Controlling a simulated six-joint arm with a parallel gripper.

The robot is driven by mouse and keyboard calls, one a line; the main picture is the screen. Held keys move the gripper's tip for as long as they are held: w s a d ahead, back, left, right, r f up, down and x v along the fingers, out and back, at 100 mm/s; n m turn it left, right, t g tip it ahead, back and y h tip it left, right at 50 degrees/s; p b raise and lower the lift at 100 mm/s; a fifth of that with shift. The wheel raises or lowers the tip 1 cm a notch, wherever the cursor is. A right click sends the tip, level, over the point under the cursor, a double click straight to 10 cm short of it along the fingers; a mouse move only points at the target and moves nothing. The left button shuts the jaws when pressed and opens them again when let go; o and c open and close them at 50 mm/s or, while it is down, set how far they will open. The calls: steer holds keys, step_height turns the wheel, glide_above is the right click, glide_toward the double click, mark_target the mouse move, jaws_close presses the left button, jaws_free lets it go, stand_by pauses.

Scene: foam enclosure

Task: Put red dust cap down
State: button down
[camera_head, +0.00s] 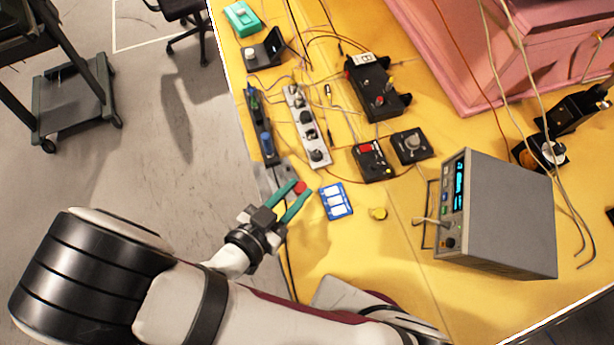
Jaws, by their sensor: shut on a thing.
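The red dust cap (300,187) is a small round red piece between the fingertips of my gripper (293,194). My gripper has two teal fingers and is shut on the cap. It is at the left part of the yellow table (400,295), close to the left edge. How high the cap is above the surface under it, I cannot tell from this one view.
A grey power strip (307,125) and black boxes (375,88) stand further back. A grey instrument (497,213) stands at the right. Loose cables cross the table.

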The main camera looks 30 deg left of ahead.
steer(key=h, duration=0.1)
glide_above(301, 237)
steer(key=shift+m, duration=0.5)
step_height(301, 237, down, 8)
steer(key=shift+f, duration=0.15)
steer(key=shift+f, duration=0.1)
steer(key=c, duration=0.6)
jaws_free()
steer(key=shift+c, duration=0.2)
